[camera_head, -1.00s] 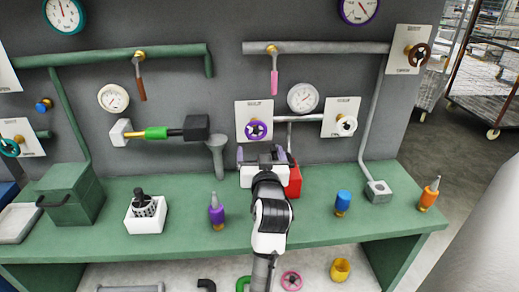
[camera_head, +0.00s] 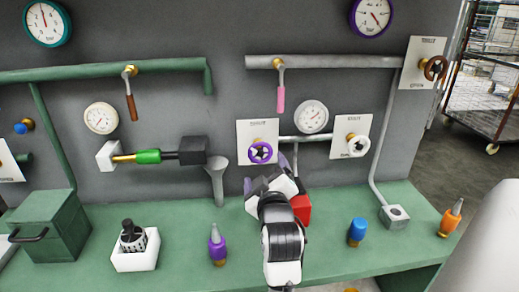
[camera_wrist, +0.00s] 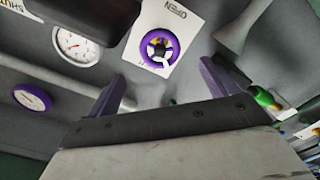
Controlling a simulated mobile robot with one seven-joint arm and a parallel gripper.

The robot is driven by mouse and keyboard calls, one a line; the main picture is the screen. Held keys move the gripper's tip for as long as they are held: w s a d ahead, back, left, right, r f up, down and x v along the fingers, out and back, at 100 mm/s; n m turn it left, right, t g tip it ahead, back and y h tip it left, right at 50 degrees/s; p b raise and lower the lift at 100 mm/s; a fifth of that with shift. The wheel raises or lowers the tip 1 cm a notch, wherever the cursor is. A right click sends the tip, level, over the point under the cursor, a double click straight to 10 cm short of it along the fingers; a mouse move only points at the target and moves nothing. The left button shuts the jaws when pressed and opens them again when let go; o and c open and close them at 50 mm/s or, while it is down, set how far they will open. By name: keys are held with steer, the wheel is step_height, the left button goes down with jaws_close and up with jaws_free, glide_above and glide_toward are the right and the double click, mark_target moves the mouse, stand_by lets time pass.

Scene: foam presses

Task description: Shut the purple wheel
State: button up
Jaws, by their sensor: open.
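The purple wheel (camera_head: 261,152) is a small round handwheel on the grey wall, in front of a white label plate (camera_head: 257,130). In the wrist view the purple wheel (camera_wrist: 160,48) shows face-on beyond the fingers, with "OPEN" readable on its plate (camera_wrist: 179,14). My gripper (camera_head: 271,170) is just below the wheel in the head view, its fingers partly hidden by my wrist. In the wrist view my gripper (camera_wrist: 160,90) has its two purple fingers wide apart with nothing between them. It does not touch the wheel.
A grey funnel-shaped pipe (camera_head: 217,178) is to the left. A red block (camera_head: 301,206) is beside my wrist on the green bench (camera_head: 185,262). A purple bottle (camera_head: 217,246) stands nearby.

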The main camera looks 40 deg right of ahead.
mark_target(260, 154)
steer(key=p+x, duration=0.3)
steer(key=x, duration=0.7)
steer(key=c, duration=1)
